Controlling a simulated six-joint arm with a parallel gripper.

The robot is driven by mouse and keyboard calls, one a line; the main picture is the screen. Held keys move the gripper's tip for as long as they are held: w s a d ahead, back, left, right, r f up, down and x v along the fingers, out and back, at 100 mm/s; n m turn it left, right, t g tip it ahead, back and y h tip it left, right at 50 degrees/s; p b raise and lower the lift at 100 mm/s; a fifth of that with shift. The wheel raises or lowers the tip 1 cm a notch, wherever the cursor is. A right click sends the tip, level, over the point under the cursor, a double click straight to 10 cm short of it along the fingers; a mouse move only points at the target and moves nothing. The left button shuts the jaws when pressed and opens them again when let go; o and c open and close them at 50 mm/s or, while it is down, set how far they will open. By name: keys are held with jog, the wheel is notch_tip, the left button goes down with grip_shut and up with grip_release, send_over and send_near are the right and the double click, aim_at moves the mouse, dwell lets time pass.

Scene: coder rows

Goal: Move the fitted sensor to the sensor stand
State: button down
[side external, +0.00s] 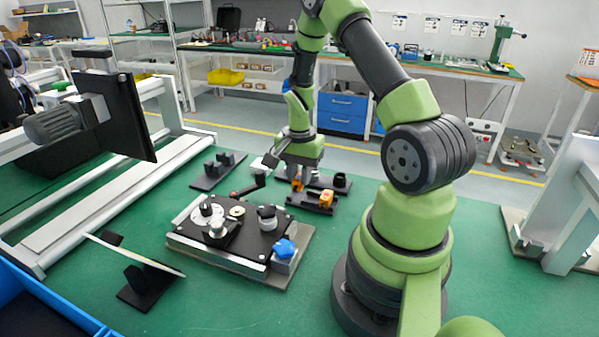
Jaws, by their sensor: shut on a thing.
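My gripper (271,161) is at the end of the green arm, low over the far side of the black fixture plate (245,212). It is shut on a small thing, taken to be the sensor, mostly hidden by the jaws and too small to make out. A dark crank-like arm (250,186) with a red end lies just below the gripper; I cannot tell whether they touch. Several black stands are behind the plate: one at the left (218,170), one with orange parts (315,199), and one with a dark cylinder (340,182). I cannot tell which is the sensor stand.
A black stand with a thin pale panel (140,256) is at front left. A conveyor frame with a motor (53,125) borders the left. Green table shows clear at front centre.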

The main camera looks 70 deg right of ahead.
jog(key=shift+f, duration=0.1)
dwell(0.3)
jog(key=shift+f, duration=0.6)
jog(key=shift+f, duration=0.3)
dwell(0.4)
jog(key=shift+f, duration=0.3)
jog(key=shift+f, duration=0.2)
dwell(0.4)
jog(key=c, duration=0.9)
grip_release()
notch_tip(320, 180, up, 10)
